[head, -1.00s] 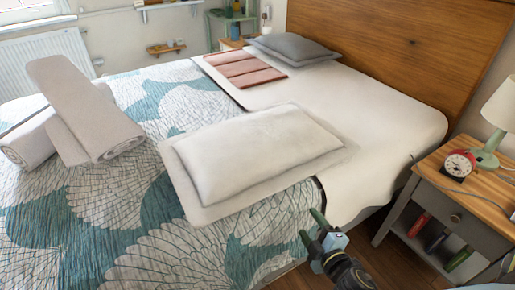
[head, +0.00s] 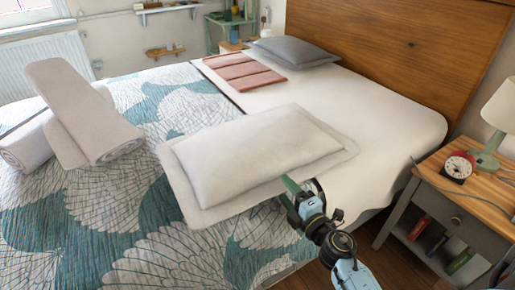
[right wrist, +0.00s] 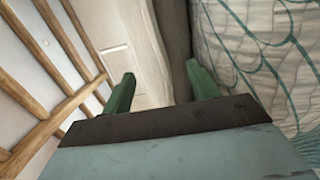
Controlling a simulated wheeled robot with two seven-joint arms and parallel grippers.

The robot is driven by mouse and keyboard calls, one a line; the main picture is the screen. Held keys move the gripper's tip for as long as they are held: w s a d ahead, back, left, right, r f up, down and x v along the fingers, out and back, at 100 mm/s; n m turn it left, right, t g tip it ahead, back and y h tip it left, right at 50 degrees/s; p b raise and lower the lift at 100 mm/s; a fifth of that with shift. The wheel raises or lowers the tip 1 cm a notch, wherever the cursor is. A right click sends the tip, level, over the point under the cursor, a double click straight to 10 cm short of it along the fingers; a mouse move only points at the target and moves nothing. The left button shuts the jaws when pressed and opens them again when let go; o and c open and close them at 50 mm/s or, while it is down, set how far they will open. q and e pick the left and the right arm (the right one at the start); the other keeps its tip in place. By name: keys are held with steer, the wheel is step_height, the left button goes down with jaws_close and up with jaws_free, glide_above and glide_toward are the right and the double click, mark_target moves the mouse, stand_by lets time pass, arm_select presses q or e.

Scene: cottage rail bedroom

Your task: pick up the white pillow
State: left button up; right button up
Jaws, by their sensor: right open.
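The white pillow (head: 250,150), with a flat flange around its puffed middle, lies on the bed across the quilt's edge. My right gripper (head: 287,191) is at the pillow's near right edge. One green finger shows over the flange; the other is mostly hidden beneath or behind it. In the right wrist view, the two green fingers (right wrist: 160,78) stand apart, with a pale band between them that looks like the pillow's edge (right wrist: 174,40). The gripper is open, not closed on the pillow. My left gripper is not in view.
The bed has a teal and white quilt (head: 90,215) and rolled white towels (head: 85,115) at left. A folded pink cloth (head: 238,70) and grey pillow (head: 290,50) lie farther back. A nightstand (head: 460,205) with lamp (head: 492,115) and red clock (head: 458,166) stands right.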

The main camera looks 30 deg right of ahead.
steer(key=w, duration=0.4)
steer(key=shift+w+a+f, duration=0.1)
steer(key=shift+a, duration=0.15)
jaws_close()
